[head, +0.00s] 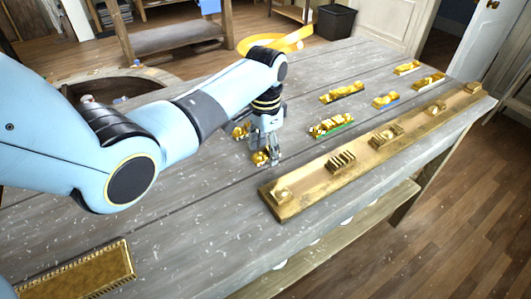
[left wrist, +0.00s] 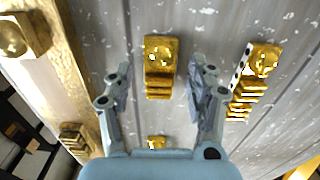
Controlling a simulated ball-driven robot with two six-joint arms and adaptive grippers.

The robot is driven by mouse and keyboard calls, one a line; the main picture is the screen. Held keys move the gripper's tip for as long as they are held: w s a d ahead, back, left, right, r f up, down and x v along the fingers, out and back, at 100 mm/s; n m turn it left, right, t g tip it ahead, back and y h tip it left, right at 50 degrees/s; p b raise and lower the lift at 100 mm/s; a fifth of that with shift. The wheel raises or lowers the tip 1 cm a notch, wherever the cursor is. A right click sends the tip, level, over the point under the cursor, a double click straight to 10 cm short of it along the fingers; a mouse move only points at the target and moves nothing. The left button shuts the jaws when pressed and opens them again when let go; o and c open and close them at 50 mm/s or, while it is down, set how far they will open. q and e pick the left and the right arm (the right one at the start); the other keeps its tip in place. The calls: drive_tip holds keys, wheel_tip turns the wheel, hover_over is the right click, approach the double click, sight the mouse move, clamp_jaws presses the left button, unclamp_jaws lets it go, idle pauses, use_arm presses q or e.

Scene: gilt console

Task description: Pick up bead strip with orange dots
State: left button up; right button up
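A small gold bead strip (head: 260,158) lies on the grey table under my left gripper (head: 268,152). In the left wrist view this strip (left wrist: 160,66) lies between the two spread fingers of my left gripper (left wrist: 160,85), with a gap on both sides. Its edge is hidden from this angle, so I cannot tell its dot colour. A second gold strip (left wrist: 256,82) lies right of the fingers, with a black-and-white dotted edge; it shows partly behind the gripper in the head view (head: 240,131). My right gripper is not in view.
A long gilt board (head: 360,150) with raised ornaments lies along the table's front edge. Several other gold strips, such as a green-edged one (head: 331,125) and a blue-edged one (head: 386,101), lie to the right. A gilt panel (head: 85,272) is at lower left.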

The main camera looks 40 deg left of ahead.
use_arm(q)
clamp_jaws()
drive_tip(key=shift+r, duration=0.1)
